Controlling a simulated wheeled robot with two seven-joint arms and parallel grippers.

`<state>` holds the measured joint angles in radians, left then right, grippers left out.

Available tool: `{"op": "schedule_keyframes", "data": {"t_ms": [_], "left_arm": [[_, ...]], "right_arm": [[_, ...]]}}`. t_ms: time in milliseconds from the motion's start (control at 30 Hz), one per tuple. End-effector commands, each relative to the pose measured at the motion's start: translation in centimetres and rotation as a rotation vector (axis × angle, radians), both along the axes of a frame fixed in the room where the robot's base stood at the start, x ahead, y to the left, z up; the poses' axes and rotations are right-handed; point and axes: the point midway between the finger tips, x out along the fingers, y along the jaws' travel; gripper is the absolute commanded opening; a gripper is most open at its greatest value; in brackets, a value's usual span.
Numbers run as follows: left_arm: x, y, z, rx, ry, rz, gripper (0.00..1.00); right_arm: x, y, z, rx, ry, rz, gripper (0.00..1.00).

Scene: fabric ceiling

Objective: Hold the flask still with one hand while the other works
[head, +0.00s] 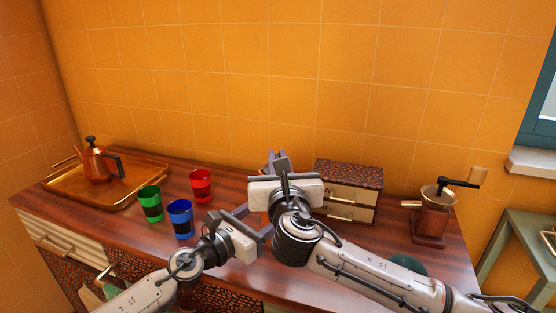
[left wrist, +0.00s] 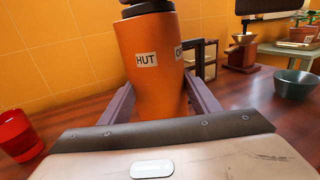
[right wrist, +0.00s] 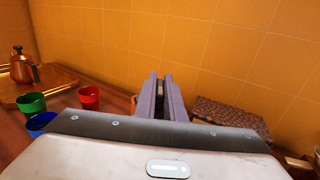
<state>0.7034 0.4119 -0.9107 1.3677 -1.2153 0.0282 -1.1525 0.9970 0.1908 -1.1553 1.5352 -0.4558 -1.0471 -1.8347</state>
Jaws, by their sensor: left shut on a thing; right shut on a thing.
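The orange flask (left wrist: 155,75) stands upright in the left wrist view, with white labels, one reading HUT, and a dark cap (left wrist: 148,7) cut off by the top edge. My left gripper (left wrist: 158,90) is shut on the flask's body, one finger on each side. My right gripper (right wrist: 160,80) is at the top of the flask, its fingers shut on a dark thing that looks like the cap. A bit of orange flask shows beside these fingers. In the head view my right gripper (head: 277,162) and arm hide most of the flask, and my left gripper (head: 240,212) reaches toward it.
Red (head: 201,186), green (head: 150,204) and blue (head: 180,218) cups stand left of my grippers. A copper kettle (head: 95,163) sits on a tray (head: 62,192). A small drawer box (head: 348,176), coffee grinder (head: 432,219) and green bowl (left wrist: 294,84) are to the right.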

Motion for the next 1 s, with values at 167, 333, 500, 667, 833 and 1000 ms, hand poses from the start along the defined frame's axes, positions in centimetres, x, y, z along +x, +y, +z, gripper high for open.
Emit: {"op": "schedule_keyframes", "data": {"t_ms": [167,333,500,667,833,1000], "left_arm": [[-0.08,-0.09,-0.03,0.001,-0.001,-0.003,0.05],[-0.1,-0.11,-0.02,0.002,-0.001,-0.003,0.05],[-0.11,-0.13,-0.01,0.002,-0.001,-0.004,0.05],[-0.13,-0.15,-0.01,0.002,-0.002,-0.004,0.05],[-0.14,-0.17,-0.01,0.002,-0.002,-0.005,0.05],[-0.15,-0.18,-0.01,0.002,-0.002,-0.005,0.05]], "right_arm": [[0.01,0.2,-0.17,0.002,0.005,-0.165,0.0],[0.05,0.07,-0.15,0.002,0.005,-0.311,0.0],[0.08,-0.01,-0.1,0.002,0.004,-0.428,0.0],[0.12,-0.08,-0.11,0.002,0.005,-0.506,0.0],[0.12,-0.22,-0.11,0.0,0.003,-0.557,0.0],[0.06,-0.24,-0.17,0.0,0.004,-0.577,0.0]]}}
